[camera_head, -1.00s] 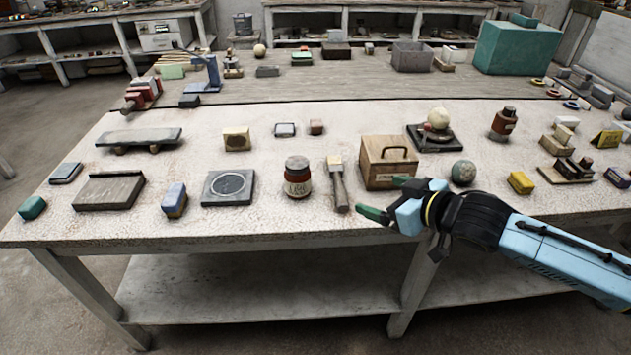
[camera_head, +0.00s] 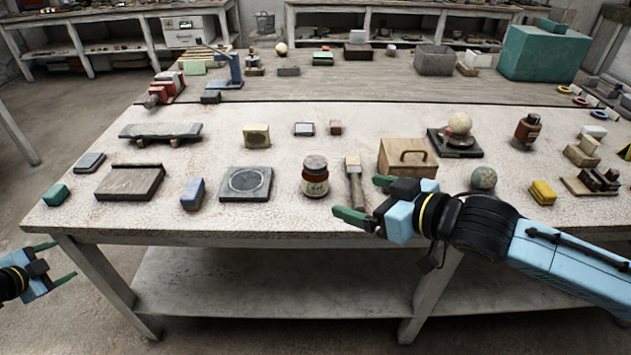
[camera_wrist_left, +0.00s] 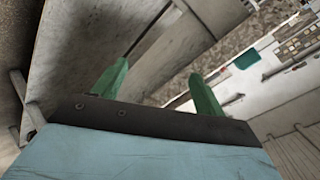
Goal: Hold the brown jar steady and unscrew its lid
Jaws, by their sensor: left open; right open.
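A brown jar (camera_head: 315,182) with a dark reddish-brown lid (camera_head: 315,163) and a pale label stands upright on the white-topped table, near its front edge. The lid is on the jar. My left gripper (camera_head: 65,260) is open and empty at the far left, beyond the table's front left corner. The left wrist view shows its two green fingers (camera_wrist_left: 157,88) apart with nothing between them; the jar is not seen there.
A tool with a pale head (camera_head: 353,172) lies right of the jar, beside a wooden box with a handle (camera_head: 390,157). A dark plate with a ring (camera_head: 232,193) lies left of it. A second brown bottle (camera_head: 527,131) stands back right. The table just behind the jar is clear.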

